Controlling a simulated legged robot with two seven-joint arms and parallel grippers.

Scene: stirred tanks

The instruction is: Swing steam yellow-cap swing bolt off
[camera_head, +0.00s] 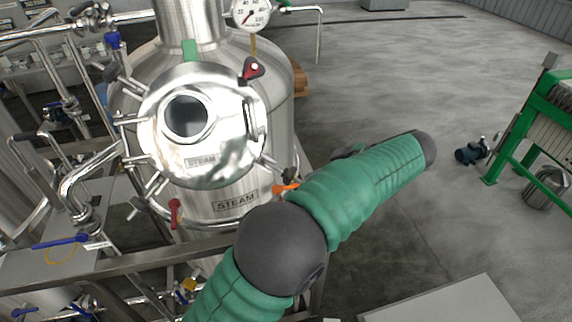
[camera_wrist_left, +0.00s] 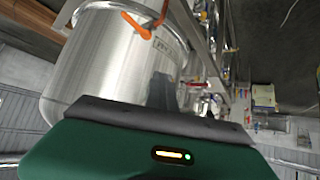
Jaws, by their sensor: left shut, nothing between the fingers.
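The steel STEAM tank (camera_head: 222,185) stands left of centre in the head view, its round lid (camera_head: 225,160) shut and facing me. Swing bolts ring the lid; one at the lower right (camera_head: 270,161) ends in a dark tip. I cannot clearly make out a yellow cap on any of them. An orange handle (camera_head: 286,188) sits below that bolt and also shows in the left wrist view (camera_wrist_left: 137,25). My left gripper (camera_wrist_left: 184,96) is shut and empty, close to the tank side. In the head view my green forearm mostly hides it. My right gripper is out of view.
A red-and-black handle (camera_head: 252,69), a pressure gauge (camera_head: 250,12) and a red lever (camera_head: 175,211) surround the lid. Pipes and valves crowd the left. A steel rail (camera_head: 150,252) crosses in front. Open floor (camera_head: 400,70) lies right, with a green frame (camera_head: 515,130) farther right.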

